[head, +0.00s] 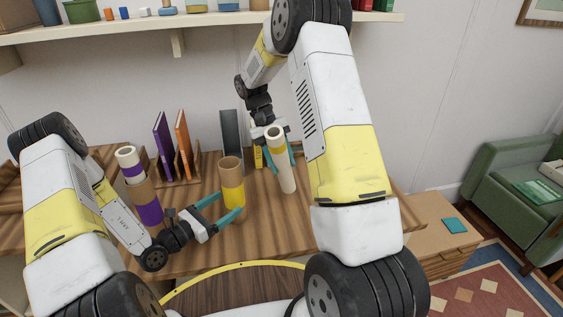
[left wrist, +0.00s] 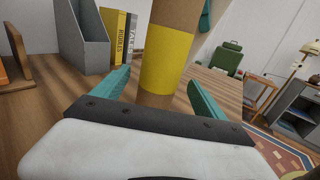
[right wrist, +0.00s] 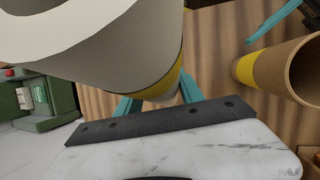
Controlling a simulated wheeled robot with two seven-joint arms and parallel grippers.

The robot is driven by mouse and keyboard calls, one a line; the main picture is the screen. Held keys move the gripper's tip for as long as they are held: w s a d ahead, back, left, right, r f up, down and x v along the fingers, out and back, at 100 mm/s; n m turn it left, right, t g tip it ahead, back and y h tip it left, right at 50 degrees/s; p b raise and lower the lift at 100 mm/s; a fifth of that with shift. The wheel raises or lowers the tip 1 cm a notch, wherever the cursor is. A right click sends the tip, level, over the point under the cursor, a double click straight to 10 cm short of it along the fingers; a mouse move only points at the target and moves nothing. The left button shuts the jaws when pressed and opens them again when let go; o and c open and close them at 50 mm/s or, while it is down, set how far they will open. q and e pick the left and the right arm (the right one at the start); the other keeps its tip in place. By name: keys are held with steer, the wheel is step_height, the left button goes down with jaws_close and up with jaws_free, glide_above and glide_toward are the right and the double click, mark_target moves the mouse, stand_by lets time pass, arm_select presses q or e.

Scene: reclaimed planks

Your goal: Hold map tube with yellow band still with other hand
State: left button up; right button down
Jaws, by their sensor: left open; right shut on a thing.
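The map tube with yellow band (head: 232,184) is a brown, open-topped tube standing upright on the plank desk. My left gripper (head: 231,203) is open, low in front of it, with its fingers on either side. The left wrist view shows the yellow band (left wrist: 167,60) between the open fingers; contact is not clear. My right gripper (head: 280,155) is shut on a pale rolled tube (head: 284,173), slightly tilted, to the right of the map tube. In the right wrist view this pale tube (right wrist: 100,45) shows yellow near the fingers; the map tube (right wrist: 245,69) stands apart from it.
A brown tube with a purple band (head: 148,205) and a white roll in its top stands at the left. Behind are a purple book (head: 163,145), an orange book (head: 183,145) and a grey file holder (head: 231,132). Bare desk lies right of the pale tube.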

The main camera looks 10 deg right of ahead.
arm_select(q)
steer(key=shift+x, duration=3.5)
steer(key=c, duration=1.5)
steer(key=shift+o, duration=0.2)
arm_select(e)
steer(key=w+a+r+n+t+h, duration=0.2)
steer(key=w+a+r+n, duration=0.1)
steer(key=a+r+n, duration=0.5)
steer(key=w+a+r+n+t+h, duration=0.1)
steer(key=w+a+r+n+t, duration=0.1)
steer(key=a+r+n, duration=0.7)
steer(key=s+d+r+n+t+h, duration=0.1)
steer(key=s+r+n, duration=0.1)
steer(key=s+r, duration=0.3)
step_height(320, 180, up, 2)
steer(key=shift+s+r, duration=0.1)
steer(key=shift+s, duration=0.2)
steer(key=shift+d, duration=0.15)
